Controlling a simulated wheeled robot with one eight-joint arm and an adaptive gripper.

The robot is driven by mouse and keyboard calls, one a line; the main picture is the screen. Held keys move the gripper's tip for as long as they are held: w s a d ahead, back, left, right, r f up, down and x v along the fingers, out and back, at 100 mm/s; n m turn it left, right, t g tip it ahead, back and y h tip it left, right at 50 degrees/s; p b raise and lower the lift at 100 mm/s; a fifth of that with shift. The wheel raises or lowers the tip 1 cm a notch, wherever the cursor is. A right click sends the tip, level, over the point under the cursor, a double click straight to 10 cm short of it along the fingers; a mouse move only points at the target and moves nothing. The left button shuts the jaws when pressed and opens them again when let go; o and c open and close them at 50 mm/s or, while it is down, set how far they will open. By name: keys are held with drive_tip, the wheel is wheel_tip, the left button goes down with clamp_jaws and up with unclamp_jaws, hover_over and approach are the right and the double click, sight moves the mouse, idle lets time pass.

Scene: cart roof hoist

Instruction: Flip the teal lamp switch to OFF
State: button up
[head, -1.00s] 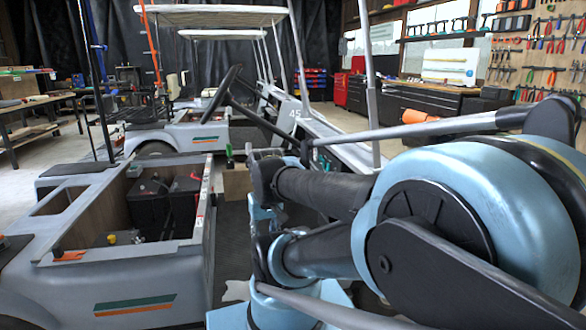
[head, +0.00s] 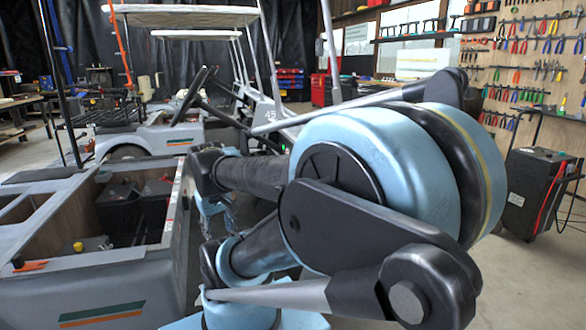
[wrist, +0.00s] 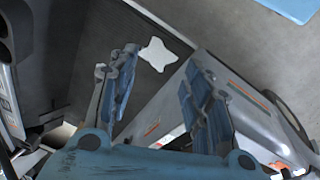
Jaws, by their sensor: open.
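I cannot make out the teal lamp switch in either view. My gripper (wrist: 161,92) shows in the wrist view with its two blue-grey fingers spread apart and nothing between them. In the head view my own blue and black arm fills the middle and hides part of the carts and the floor. The gripper's fingertips are not clear there.
An open-topped cart body (head: 130,290) with dark batteries (head: 122,205) stands at the left. Roofed carts (head: 190,33) stand behind. A black wheeled unit with cables (head: 530,185) stands at the right, before a tool wall (head: 530,60).

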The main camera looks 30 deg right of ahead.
drive_tip(key=w+d+r+n+g+h, duration=0.1)
drive_tip(key=w+d+r+n+h, duration=0.5)
drive_tip(key=w+d, duration=0.7)
drive_tip(key=w+d+n+g+h, duration=0.1)
drive_tip(key=w+d+n+h, duration=0.2)
drive_tip(key=w+d, duration=0.65)
drive_tip(key=w+d+n+g+h, duration=0.25)
drive_tip(key=w+d, duration=0.25)
drive_tip(key=w, duration=0.9)
drive_tip(key=w+d+f+n+g+h, duration=0.2)
drive_tip(key=w+d+f+n+h, duration=0.1)
drive_tip(key=w+d+f+h, duration=0.35)
drive_tip(key=s+d, duration=0.2)
drive_tip(key=d, duration=0.6)
drive_tip(key=s+d+f+y, duration=0.1)
drive_tip(key=d, duration=0.7)
drive_tip(key=shift+s+f+y, duration=0.3)
drive_tip(key=shift+s, duration=0.05)
drive_tip(key=shift+d+m, duration=0.1)
drive_tip(key=shift+m, duration=0.15)
drive_tip(key=shift+c, duration=0.6)
drive_tip(key=c, duration=0.9)
